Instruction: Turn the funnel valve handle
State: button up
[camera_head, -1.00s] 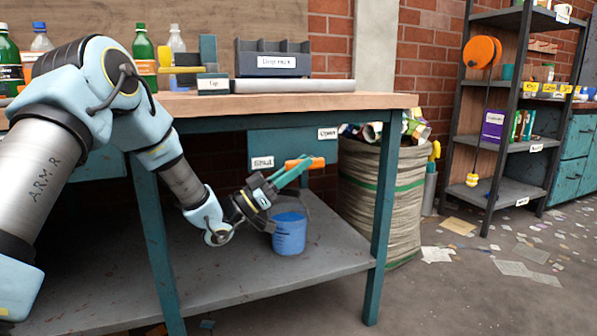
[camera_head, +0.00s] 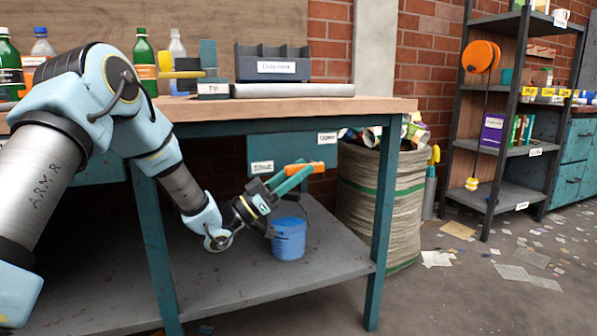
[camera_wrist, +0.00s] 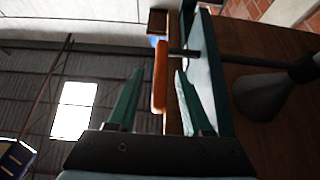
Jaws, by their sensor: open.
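The orange valve handle (camera_head: 319,166) is a bar lying roughly level in front of the teal panel under the bench top, between a left label (camera_head: 262,168) that seems to read "Shut" and a right label (camera_head: 327,138) that seems to read "Open". My gripper (camera_head: 296,178) has teal fingers and reaches the handle from the lower left. In the wrist view the handle (camera_wrist: 160,78) stands between the two open fingers, with a gap to each side visible. Whether a finger touches it I cannot tell. The funnel is not clearly seen in the head view.
A blue bucket (camera_head: 289,240) stands on the lower shelf (camera_head: 225,275) below my gripper. A bench leg (camera_head: 381,225) and a full sack (camera_head: 407,205) are to the right. A dark cone-shaped part (camera_wrist: 265,97) is at the right in the wrist view.

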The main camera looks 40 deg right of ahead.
jog(key=p+v, duration=0.1)
jog(key=v, duration=0.9)
jog(key=shift+a+f+p, duration=0.25)
jog(key=shift+p, duration=0.15)
jog(key=shift+w, duration=0.1)
